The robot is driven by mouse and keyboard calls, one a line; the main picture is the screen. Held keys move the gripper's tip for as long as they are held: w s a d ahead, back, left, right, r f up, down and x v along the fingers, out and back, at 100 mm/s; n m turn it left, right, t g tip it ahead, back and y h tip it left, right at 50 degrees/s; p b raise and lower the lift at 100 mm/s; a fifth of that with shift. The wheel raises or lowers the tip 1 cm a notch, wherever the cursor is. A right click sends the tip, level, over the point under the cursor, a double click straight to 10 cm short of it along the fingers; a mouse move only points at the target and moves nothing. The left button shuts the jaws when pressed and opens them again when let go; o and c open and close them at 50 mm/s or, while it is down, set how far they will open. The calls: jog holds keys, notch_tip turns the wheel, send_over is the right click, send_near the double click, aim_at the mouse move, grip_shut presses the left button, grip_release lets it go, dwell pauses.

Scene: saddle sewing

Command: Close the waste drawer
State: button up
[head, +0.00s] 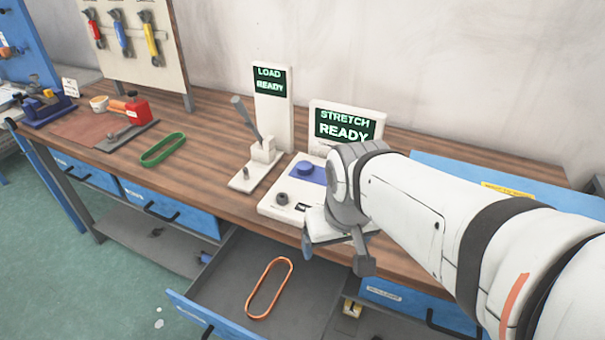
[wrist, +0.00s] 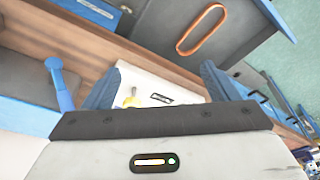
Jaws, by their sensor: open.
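The waste drawer (head: 228,290) is pulled out below the bench, with a dark grey inside and a blue front (head: 190,318). An orange ring-shaped band (head: 268,288) lies in it. The open drawer also shows at the top of the wrist view (wrist: 160,22), with the orange band (wrist: 201,30) inside. My gripper (head: 335,262) is open and empty, above the bench's front edge and to the right of the band. In the wrist view its two blue fingers stand apart (wrist: 160,85), with the white stretch station's base between them.
The stretch station (head: 345,122) reads READY, and the load station (head: 271,95) stands to its left. A green band (head: 163,149) lies on the bench (head: 215,130). Closed blue drawers (head: 170,208) are at left. The floor (head: 90,280) before the bench is mostly clear.

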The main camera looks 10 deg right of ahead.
aim_at(220, 332)
jog(key=shift+c, duration=0.5)
